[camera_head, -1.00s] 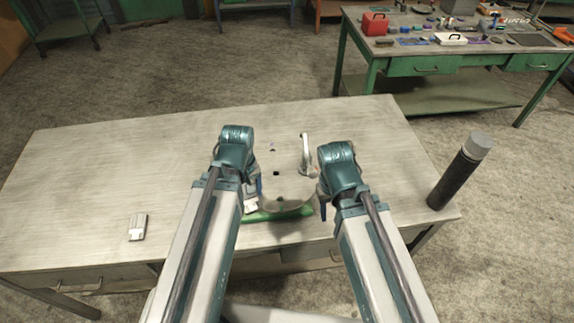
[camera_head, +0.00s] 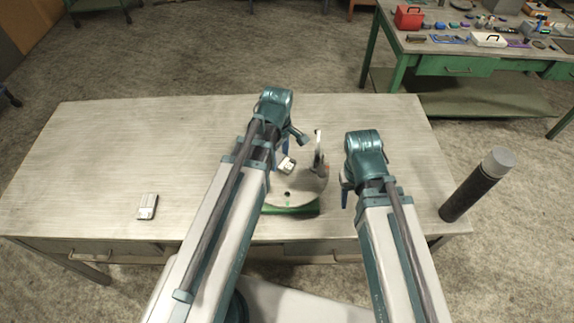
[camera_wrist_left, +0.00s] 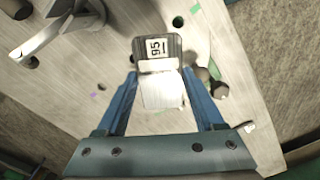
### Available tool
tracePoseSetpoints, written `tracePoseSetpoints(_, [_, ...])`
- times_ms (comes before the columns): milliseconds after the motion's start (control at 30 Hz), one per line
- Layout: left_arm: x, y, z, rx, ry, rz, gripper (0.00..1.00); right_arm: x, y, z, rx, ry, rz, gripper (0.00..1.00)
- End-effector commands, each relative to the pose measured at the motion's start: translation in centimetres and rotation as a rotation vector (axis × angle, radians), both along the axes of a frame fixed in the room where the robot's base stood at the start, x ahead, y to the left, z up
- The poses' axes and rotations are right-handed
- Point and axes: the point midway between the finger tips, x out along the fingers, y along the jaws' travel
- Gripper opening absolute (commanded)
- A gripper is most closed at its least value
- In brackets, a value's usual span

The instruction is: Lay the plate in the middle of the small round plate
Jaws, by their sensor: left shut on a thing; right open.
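The plate is a small pale rectangular piece with a dark end and a "95" label. My left gripper (camera_head: 288,150) is shut on it; the plate (camera_head: 287,165) is held above the round grey plate (camera_head: 300,195). In the left wrist view the held plate (camera_wrist_left: 160,88) lies between the blue fingers of my left gripper (camera_wrist_left: 162,95). The round plate is partly hidden by my left arm, and I cannot tell the gap beneath the held plate. My right gripper (camera_head: 346,188) is open and empty, right of the round plate.
A metal upright (camera_head: 319,152) stands at the round plate's far right side. A green part (camera_head: 300,210) shows at its near edge. Another pale piece (camera_head: 147,206) lies on the table's left. A dark cylinder (camera_head: 477,185) stands at the right. The table's left side is mostly clear.

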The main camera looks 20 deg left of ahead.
Motion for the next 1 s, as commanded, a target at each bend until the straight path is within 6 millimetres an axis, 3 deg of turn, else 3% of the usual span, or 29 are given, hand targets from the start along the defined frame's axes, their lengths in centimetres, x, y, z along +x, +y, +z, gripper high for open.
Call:
tracePoseSetpoints(100, [2.4, -0.4, 0.8, 0.0, 0.0, 0.212, 0.0, 0.0, 0.0, 0.8, 0.0, 0.0, -0.001, 0.5])
tracePoseSetpoints(400, [5.0, -0.9, 1.4, 0.0, 0.0, 0.537, 0.0, 0.0, 0.0, 1.4, 0.001, 0.0, -0.003, 0.5])
tracePoseSetpoints(733, [5.2, -0.9, 1.0, 0.0, 0.0, 0.585, 0.0, 0.0, 0.0, 1.0, 0.001, 0.0, -0.003, 0.5])
tracePoseSetpoints(1000, [5.2, -0.9, -2.1, 0.0, 0.0, 0.583, 0.0, 0.0, 0.0, -2.1, -0.001, 0.0, 0.003, 0.5])
